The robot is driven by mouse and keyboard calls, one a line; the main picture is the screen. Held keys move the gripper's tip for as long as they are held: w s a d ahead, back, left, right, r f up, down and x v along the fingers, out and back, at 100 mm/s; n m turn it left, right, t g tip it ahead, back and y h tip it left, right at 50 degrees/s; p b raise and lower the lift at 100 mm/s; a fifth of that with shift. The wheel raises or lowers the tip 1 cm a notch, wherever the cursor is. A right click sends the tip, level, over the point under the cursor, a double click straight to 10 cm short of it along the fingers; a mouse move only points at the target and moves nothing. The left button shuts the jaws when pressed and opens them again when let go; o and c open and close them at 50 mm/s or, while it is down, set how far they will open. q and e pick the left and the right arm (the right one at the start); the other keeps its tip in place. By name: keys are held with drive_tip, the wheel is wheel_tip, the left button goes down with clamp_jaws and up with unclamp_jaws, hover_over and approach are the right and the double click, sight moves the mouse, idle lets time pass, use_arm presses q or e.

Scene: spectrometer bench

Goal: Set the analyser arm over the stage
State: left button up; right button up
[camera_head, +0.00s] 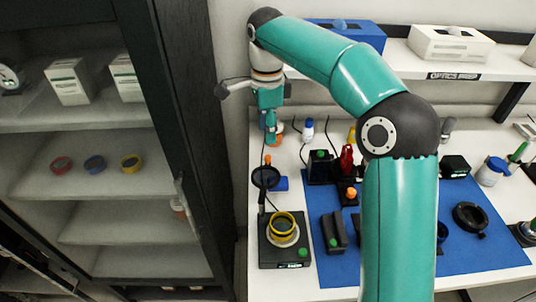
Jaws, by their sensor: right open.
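The instrument (267,250) is a black base on the white bench, with a green button at its front right. Its round stage (283,237) carries a yellow-rimmed ring (283,222). The analyser arm (265,178) appears to be the black part with a round disc and an orange tip. It stands behind and left of the stage, with the disc not over the ring. My right gripper (270,127) is open above the back of the bench, beyond the analyser arm and apart from it. An orange item behind partly blends with its fingertips. My left gripper is not in view.
A blue mat (335,270) holds black holders, a red item (347,158) and a black ring (470,217). A white bottle with a blue cap (307,130) stands behind. An open dark cabinet (185,130) is at left. My right arm hides part of the mat.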

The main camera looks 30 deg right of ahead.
sight(268, 156)
wheel_tip(268, 156, down, 8)
drive_tip(key=shift+s+r, duration=0.1)
idle(0.4)
clamp_jaws()
